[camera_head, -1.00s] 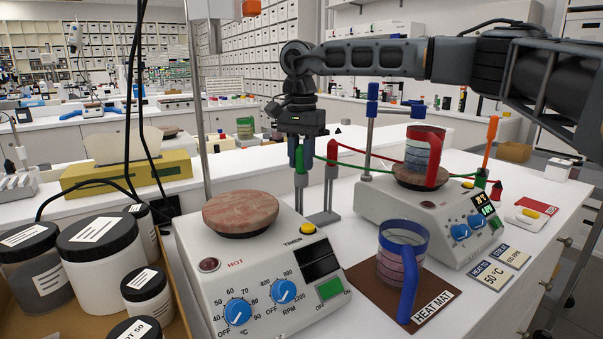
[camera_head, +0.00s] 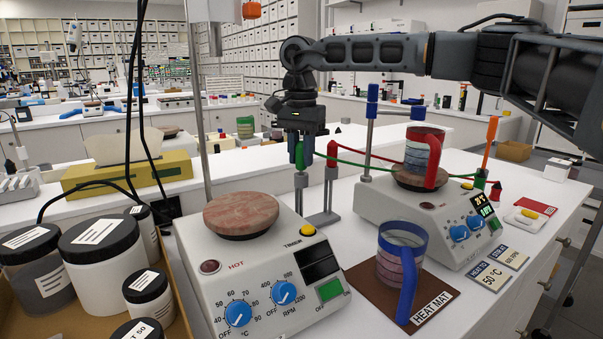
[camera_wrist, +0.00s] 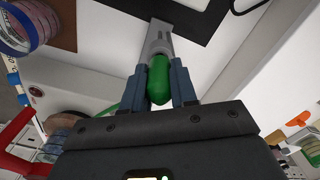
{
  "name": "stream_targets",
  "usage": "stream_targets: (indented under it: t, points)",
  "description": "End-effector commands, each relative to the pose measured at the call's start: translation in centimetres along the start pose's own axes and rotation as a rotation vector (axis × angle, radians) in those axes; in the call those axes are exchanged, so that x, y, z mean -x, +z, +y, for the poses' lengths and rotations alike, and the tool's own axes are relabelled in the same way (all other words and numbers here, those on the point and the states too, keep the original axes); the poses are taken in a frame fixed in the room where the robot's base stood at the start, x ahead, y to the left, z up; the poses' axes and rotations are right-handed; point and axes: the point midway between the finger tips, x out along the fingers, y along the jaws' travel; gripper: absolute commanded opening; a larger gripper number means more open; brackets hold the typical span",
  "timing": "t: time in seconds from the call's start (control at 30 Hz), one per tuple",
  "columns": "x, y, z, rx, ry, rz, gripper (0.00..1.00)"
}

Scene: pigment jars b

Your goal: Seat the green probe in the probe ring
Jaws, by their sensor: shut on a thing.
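The green probe (camera_head: 300,156) is upright between the fingers of my gripper (camera_head: 301,153), which is shut on its green handle. The wrist view also shows the green handle (camera_wrist: 158,78) between the two fingertips (camera_wrist: 161,88). Below it is a grey stand (camera_head: 301,196); grey shows right up to the handle, and I cannot tell where probe ends and holder begins. A green cable (camera_head: 383,174) runs right from the probe. The red probe (camera_head: 332,151) stands upright in the neighbouring grey post. I cannot make out the probe ring clearly.
The right hotplate (camera_head: 425,217) carries a red-handled beaker (camera_head: 423,150); a blue-capped rod (camera_head: 371,118) rises behind it. The left hotplate (camera_head: 262,269) is in front of the stand. A blue-handled beaker (camera_head: 401,257) stands on the heat mat (camera_head: 432,307). Jars (camera_head: 98,256) fill the left.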

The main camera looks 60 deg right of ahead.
Motion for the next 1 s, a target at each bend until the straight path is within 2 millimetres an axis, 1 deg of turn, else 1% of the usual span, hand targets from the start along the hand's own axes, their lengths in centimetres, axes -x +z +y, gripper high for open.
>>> stream_targets:
  t: [0.47, 1.0]
  points:
    - [0.8, 0.0, 0.0, 0.0, 0.0, 0.0, 0.0]
    - [3.7, 0.0, 0.0, 0.0, 0.0, -0.001, 0.0]
